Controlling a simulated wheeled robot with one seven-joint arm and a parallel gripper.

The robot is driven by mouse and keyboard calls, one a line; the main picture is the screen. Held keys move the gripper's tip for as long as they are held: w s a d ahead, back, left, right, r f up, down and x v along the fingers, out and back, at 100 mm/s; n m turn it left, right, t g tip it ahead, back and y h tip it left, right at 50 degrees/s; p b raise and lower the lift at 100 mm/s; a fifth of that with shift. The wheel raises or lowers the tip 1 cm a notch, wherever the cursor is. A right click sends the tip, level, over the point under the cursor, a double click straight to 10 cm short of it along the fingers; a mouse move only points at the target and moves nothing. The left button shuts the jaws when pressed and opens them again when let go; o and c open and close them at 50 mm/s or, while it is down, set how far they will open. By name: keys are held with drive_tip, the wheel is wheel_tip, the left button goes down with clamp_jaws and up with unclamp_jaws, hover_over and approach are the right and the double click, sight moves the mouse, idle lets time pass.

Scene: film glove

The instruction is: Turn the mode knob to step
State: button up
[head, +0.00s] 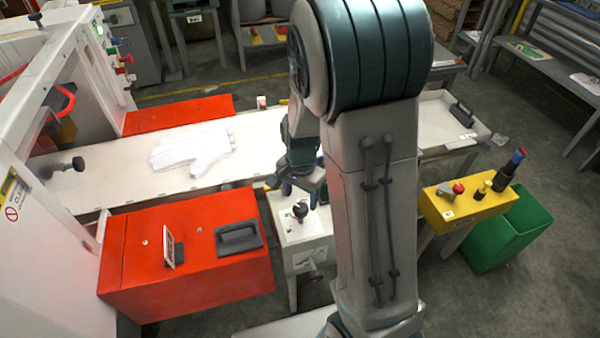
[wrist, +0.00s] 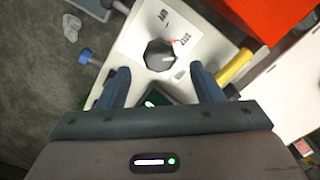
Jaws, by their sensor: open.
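The mode knob (wrist: 160,55) is a dark, many-sided knob on a white label plate, with a light mark on its right side. The printed word STEP shows to its upper right, beside a small red mark, and another short word is above it. In the head view the knob (head: 300,209) stands on top of a white box (head: 291,231). My gripper (wrist: 159,70) is open, with its blue-grey fingers left and right of the knob's near side, apart from it. In the head view my gripper (head: 299,191) is just above and behind the knob, partly hidden by my arm.
A red cabinet (head: 190,285) stands left of the white box. A conveyor (head: 110,180) with white gloves (head: 190,150) runs behind. A yellow control box (head: 465,208) and green bin (head: 510,235) are at right. A yellow cylinder (wrist: 235,66) and blue-headed piece (wrist: 88,56) flank my fingers.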

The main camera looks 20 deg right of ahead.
sight(301, 207)
wheel_tip(301, 207, up, 10)
drive_tip(key=shift+f, duration=0.2)
idle(0.4)
drive_tip(key=s+r+n+t, duration=0.3)
drive_tip(key=s+r+n, duration=0.4)
drive_tip(key=s+n, duration=0.3)
drive_tip(key=s, duration=0.3)
drive_tip(key=shift+s, duration=0.4)
drive_tip(key=shift+r, duration=0.1)
idle(0.4)
